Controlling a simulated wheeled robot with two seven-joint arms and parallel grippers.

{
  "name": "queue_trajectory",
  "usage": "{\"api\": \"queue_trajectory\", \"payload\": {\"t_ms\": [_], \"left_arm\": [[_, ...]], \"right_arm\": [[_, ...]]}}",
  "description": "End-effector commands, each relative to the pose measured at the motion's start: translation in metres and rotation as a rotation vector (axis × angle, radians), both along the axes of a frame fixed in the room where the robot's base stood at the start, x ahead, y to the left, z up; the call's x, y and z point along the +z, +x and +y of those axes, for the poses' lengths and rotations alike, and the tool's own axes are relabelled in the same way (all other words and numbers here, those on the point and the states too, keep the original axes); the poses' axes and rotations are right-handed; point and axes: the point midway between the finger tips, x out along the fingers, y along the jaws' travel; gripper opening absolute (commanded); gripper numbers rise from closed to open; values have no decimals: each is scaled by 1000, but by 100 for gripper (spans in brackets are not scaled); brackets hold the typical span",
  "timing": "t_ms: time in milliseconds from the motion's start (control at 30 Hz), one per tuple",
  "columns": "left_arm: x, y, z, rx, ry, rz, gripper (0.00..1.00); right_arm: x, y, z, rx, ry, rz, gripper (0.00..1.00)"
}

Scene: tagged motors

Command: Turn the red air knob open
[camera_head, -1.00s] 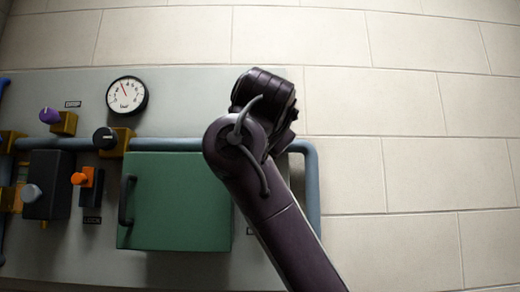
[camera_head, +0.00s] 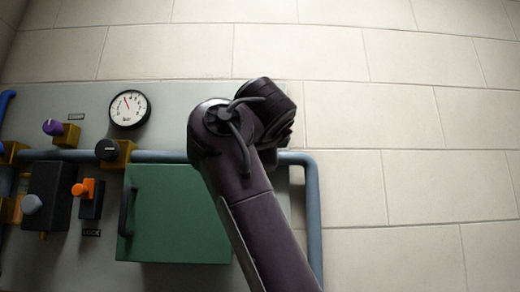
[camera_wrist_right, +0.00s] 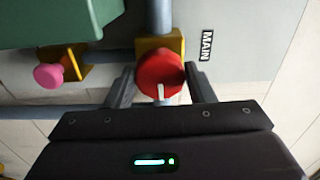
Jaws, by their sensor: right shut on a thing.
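The red knob (camera_wrist_right: 160,76) sits on a yellow valve body (camera_wrist_right: 172,44) on a grey-blue pipe in the right wrist view. Its white mark points down in that picture. My right gripper (camera_wrist_right: 161,86) has one finger on each side of the knob and is shut on it. In the head view my right arm covers this part of the panel, so the red knob and the right gripper are hidden there. My left gripper is in neither view.
A "MAIN" label (camera_wrist_right: 206,46) is beside the valve, with a pink knob (camera_wrist_right: 48,75) nearby. The head view shows a green box (camera_head: 172,215), a gauge (camera_head: 129,107), a black knob (camera_head: 107,149), a purple knob (camera_head: 53,127) and an orange knob (camera_head: 83,188).

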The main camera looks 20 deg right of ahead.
Motion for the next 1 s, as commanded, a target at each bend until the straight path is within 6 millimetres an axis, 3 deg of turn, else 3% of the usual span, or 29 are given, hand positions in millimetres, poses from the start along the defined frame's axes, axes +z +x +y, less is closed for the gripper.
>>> {"api": "queue_trajectory", "payload": {"t_ms": [667, 700, 833, 1000], "left_arm": [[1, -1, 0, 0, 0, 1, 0], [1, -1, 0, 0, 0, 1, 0], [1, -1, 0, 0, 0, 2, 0], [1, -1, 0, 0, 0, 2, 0]], "right_arm": [[0, 0, 0, 0, 57, -15, 26], [0, 0, 0, 0, 57, -15, 54], [0, 0, 0, 0, 56, -15, 71], [0, 0, 0, 0, 55, -16, 71]]}}
